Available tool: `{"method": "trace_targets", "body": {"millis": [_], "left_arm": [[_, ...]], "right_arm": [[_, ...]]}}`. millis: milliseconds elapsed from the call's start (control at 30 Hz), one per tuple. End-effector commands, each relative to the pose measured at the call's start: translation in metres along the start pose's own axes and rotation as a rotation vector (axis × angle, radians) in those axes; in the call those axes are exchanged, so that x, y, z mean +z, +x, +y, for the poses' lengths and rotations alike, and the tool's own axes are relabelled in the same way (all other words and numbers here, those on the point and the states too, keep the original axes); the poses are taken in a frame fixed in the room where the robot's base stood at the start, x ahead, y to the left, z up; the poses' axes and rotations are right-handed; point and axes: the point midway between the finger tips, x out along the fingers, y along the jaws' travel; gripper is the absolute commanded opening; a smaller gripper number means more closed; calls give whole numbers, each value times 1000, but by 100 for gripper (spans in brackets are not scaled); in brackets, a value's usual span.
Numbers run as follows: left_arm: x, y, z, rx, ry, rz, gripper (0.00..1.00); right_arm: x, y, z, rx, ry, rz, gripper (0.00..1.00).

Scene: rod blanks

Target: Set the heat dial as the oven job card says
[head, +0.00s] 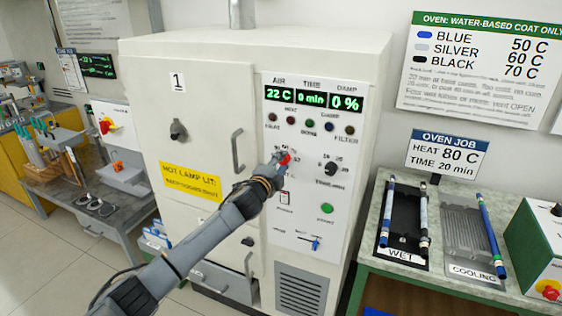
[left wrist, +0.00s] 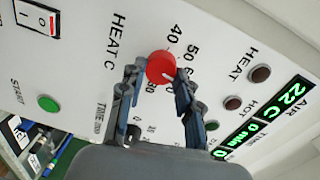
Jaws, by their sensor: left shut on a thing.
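The red heat dial (head: 286,159) is on the oven's white panel; it also shows in the left wrist view (left wrist: 161,67), beside the label HEAT C and numbers including 40, 50 and 80. My left gripper (head: 280,164) is shut on the dial, one finger on each side. A pale mark shows on the dial's lower right, but the fingers hide part of the scale, so I cannot tell the exact setting. The oven job card (head: 447,155) reads heat 80 C, time 20 min. The display (head: 312,100) reads 22 C, 0 min, 0 %. My right gripper is out of view.
The black time dial (head: 331,169) is right of the heat dial. A rocker switch (head: 285,198), a green button (head: 326,208) and a blue slider (head: 315,243) are below. A bench (head: 420,277) at the right holds wet and cooling trays with rods.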

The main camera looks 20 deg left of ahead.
Motion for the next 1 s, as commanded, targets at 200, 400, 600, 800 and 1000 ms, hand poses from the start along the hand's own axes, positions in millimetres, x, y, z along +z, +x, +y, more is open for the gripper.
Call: {"method": "trace_targets", "body": {"millis": [200,400,600,800,1000], "left_arm": [[0,0,1,-1,207,-13,2],[-1,0,2,-5,397,-22,2],[0,0,3,-7,586,-34,2],[0,0,4,-10,776,-45,2],[0,0,5,-12,963,-56,2]], "right_arm": [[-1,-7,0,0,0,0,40],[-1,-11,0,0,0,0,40],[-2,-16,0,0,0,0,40],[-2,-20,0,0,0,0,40],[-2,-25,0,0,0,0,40]]}}
